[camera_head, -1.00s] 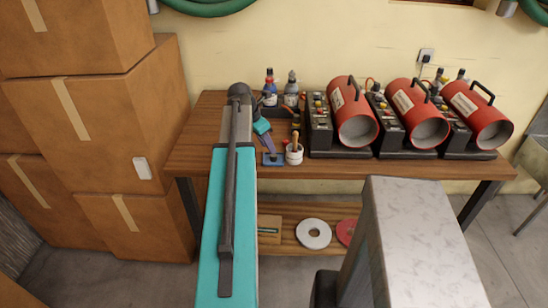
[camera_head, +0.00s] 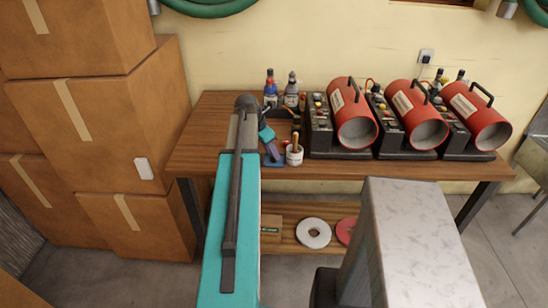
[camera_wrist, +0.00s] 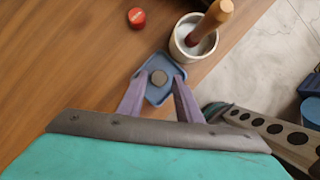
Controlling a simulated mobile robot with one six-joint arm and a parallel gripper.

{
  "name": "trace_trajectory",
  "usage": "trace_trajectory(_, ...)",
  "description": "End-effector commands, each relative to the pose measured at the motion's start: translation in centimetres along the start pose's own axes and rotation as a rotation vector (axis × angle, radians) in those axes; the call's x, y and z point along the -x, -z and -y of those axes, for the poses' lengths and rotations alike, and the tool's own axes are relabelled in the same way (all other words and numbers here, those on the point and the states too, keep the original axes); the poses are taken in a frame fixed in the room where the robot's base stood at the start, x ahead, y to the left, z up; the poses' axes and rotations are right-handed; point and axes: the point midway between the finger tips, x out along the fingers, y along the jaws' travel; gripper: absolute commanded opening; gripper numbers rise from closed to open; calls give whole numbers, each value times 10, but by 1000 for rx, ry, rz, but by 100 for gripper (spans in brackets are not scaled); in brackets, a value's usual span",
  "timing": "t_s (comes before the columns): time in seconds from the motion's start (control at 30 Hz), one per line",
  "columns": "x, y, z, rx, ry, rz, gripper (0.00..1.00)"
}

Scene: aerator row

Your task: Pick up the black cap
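In the wrist view, a small round dark grey-brown piece, which I take as the black cap (camera_wrist: 158,77), lies on a blue tray (camera_wrist: 155,96) on the wooden table. My gripper (camera_wrist: 160,81) has its two purple fingers apart, one on each side of the cap, with gaps visible; it is open and empty. Its height above the tray is hard to judge. In the head view, my gripper (camera_head: 271,152) is over the blue tray (camera_head: 273,163), and I cannot make out the cap there.
A white cup (camera_head: 294,156) with a wooden-handled tool stands close to the right of the tray. A red cap (camera_wrist: 137,17) lies beyond the tray. Bottles (camera_head: 291,91) and red cylindrical machines (camera_head: 352,115) stand behind and right. Cardboard boxes (camera_head: 100,120) are at the left.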

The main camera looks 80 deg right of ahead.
Motion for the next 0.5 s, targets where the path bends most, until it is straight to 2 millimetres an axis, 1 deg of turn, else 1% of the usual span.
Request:
trace_trajectory(0.1, -10, 0, 0, 0, 1, -1, 32)
trace_trajectory(0.2, -16, 0, 0, 0, 1, 0, 32)
trace_trajectory(0.5, -20, 0, 0, -1, 0, 0, 32)
